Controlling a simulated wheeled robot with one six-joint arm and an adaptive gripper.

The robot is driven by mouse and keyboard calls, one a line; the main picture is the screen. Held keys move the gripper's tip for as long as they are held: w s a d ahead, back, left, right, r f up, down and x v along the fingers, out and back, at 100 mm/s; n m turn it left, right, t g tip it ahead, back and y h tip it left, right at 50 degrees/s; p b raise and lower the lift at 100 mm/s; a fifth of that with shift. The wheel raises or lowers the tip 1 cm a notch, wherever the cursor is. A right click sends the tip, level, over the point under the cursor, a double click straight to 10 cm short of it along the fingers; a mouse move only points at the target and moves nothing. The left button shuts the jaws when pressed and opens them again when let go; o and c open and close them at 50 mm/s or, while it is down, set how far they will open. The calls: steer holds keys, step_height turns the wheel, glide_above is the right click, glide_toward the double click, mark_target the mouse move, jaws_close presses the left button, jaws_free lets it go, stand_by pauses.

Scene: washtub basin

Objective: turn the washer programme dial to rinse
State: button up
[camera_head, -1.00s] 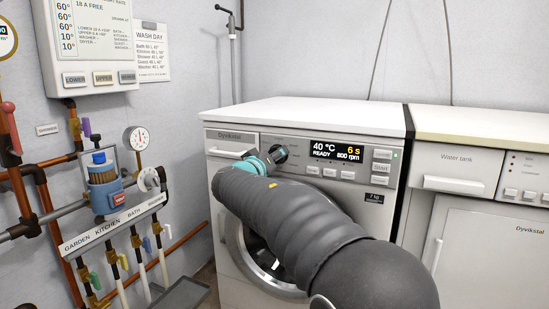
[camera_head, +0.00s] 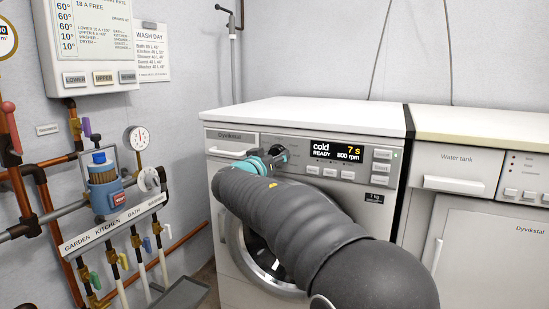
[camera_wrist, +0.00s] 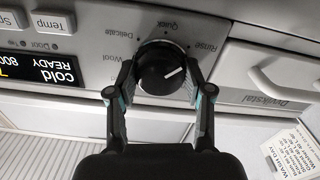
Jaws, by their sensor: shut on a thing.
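The washer programme dial (camera_wrist: 160,72) is a round black knob in a pale ring. Its white pointer line slants right and slightly up in the wrist view, roughly towards the "Rinse" label (camera_wrist: 206,48). The labels "Quick", "Delicate" and "Wool" also show around it. My gripper (camera_wrist: 160,92) is shut on the dial, one finger at each side. In the head view my gripper (camera_head: 264,161) is at the washer panel and partly hides the dial (camera_head: 279,153).
The washer (camera_head: 290,115) has a detergent drawer (camera_head: 228,145) left of the dial and several buttons (camera_head: 328,173) below the display. A water tank unit (camera_head: 465,165) stands at right. Pipes and valves (camera_head: 105,190) line the left wall.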

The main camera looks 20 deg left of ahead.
steer(key=shift+r, duration=0.1)
steer(key=o, duration=1.2)
steer(key=shift+a, duration=0.1)
steer(key=shift+c, duration=0.2)
steer(key=s, duration=1.2)
steer(key=shift+a, duration=0.45)
